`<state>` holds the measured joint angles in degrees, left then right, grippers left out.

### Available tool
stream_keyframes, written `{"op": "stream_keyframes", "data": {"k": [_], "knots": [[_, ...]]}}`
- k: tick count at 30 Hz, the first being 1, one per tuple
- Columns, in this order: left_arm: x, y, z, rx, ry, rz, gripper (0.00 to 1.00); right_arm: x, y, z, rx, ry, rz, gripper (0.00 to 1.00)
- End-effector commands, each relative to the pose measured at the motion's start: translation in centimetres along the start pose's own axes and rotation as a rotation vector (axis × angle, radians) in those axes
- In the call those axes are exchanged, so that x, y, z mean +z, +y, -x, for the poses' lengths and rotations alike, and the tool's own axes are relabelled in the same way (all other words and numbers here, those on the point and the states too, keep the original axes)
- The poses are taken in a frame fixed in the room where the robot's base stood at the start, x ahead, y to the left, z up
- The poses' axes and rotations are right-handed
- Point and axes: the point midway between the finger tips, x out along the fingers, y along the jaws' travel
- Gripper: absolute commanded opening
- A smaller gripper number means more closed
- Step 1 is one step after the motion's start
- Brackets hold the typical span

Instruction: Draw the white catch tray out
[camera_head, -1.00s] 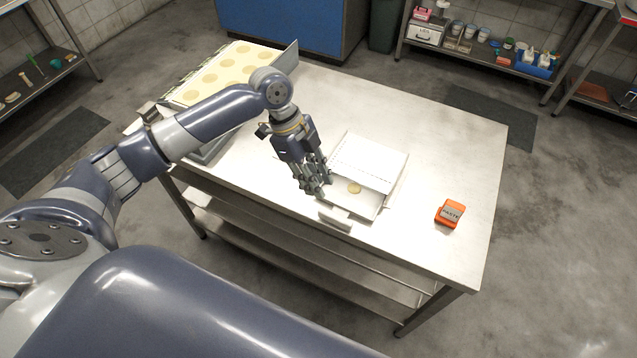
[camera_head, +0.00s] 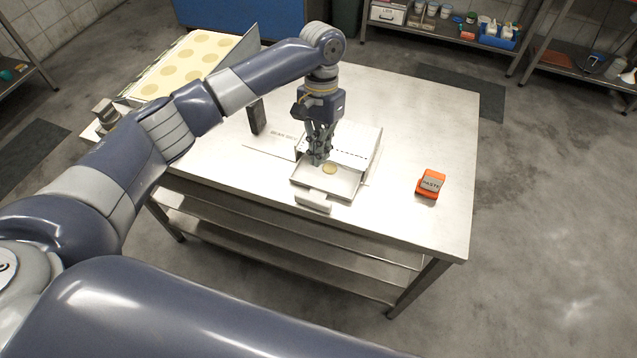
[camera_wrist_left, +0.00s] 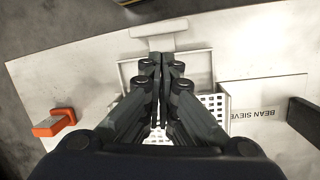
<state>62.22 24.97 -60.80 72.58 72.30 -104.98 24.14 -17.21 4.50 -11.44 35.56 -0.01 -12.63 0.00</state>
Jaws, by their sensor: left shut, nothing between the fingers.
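The white catch tray (camera_head: 345,184) sticks out of the front of a white box (camera_head: 357,148) on the steel table. A small round yellowish disc (camera_head: 329,169) lies in the tray. The tray's front handle (camera_head: 313,201) faces the near table edge. My left gripper (camera_head: 318,160) points down over the tray's left part, close to the box front, shut and empty. In the left wrist view the shut fingers (camera_wrist_left: 160,62) hang before the tray (camera_wrist_left: 197,66), and its handle (camera_wrist_left: 158,27) is beyond them. Whether the fingertips touch the tray is unclear. My right gripper is out of view.
An orange box marked PASTE (camera_head: 431,184) stands to the right of the tray. A flat plate labelled BEAN SIEVE (camera_wrist_left: 265,98) and a dark upright block (camera_head: 257,117) are to the left. A board with pale discs (camera_head: 190,62) lies at the back left.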

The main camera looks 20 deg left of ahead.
Motion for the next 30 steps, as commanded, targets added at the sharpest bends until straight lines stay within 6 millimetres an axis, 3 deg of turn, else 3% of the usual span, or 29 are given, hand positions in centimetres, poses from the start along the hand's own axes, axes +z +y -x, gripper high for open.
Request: {"op": "stream_keyframes", "data": {"k": [4,11,24,30], "knots": [[-0.7,0.2,0.5,-0.053,-0.021,0.170,0.00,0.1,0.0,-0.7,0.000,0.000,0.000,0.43],[-0.7,0.2,0.0,-0.074,-0.030,0.241,0.00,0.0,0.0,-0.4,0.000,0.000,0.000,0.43],[-0.4,-0.3,-7.3,-0.073,-0.030,0.238,0.00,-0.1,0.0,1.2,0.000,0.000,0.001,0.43],[-0.4,-0.4,-9.0,-0.073,-0.029,0.236,0.00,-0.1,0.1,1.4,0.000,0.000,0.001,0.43]]}}
